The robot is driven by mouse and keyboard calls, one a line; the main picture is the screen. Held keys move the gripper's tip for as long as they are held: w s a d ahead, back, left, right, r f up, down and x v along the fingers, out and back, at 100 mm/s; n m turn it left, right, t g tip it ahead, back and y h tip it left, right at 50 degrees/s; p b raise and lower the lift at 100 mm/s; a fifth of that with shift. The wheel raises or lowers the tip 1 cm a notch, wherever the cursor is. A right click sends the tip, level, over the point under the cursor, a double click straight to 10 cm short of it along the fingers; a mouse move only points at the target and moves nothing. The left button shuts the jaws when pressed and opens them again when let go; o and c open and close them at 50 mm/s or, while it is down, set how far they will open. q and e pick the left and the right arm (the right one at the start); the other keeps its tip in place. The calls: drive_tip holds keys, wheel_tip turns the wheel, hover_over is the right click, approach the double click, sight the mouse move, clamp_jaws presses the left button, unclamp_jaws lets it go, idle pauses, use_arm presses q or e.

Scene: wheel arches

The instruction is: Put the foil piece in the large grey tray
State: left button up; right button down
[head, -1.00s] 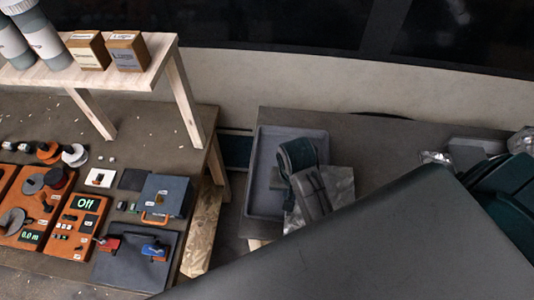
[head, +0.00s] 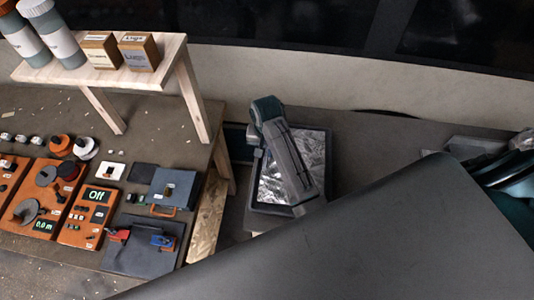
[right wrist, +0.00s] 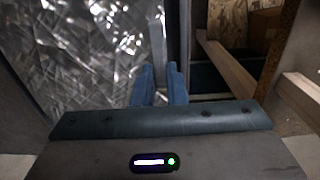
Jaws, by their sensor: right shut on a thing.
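The foil piece (head: 272,188) is a crinkled silver sheet. The tray's dark rim shows around the foil, but I cannot tell whether the foil touches the tray floor. My right gripper (head: 258,153) is at the foil's left edge, its fingertips mostly hidden by its own body. In the right wrist view its blue fingers (right wrist: 158,85) are shut on the foil's edge, and the foil (right wrist: 85,55) fills the left. My left gripper is not in view.
A workbench (head: 60,255) with orange panels and a grey box (head: 175,188) stands at left, under a wooden shelf (head: 160,80) with bottles and boxes. A gap separates it from the tray's table (head: 375,145). A large dark surface (head: 380,245) covers the lower right.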

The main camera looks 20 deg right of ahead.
wheel_tip(320, 180, down, 2)
drive_tip(key=shift+s+f+p, duration=0.15)
drive_tip(key=shift+f+p, duration=0.1)
drive_tip(key=shift+p, duration=0.25)
drive_tip(key=shift+f, duration=0.35)
drive_tip(key=shift+f, duration=0.15)
drive_tip(key=c, duration=1.7)
unclamp_jaws()
drive_tip(key=shift+c, duration=0.2)
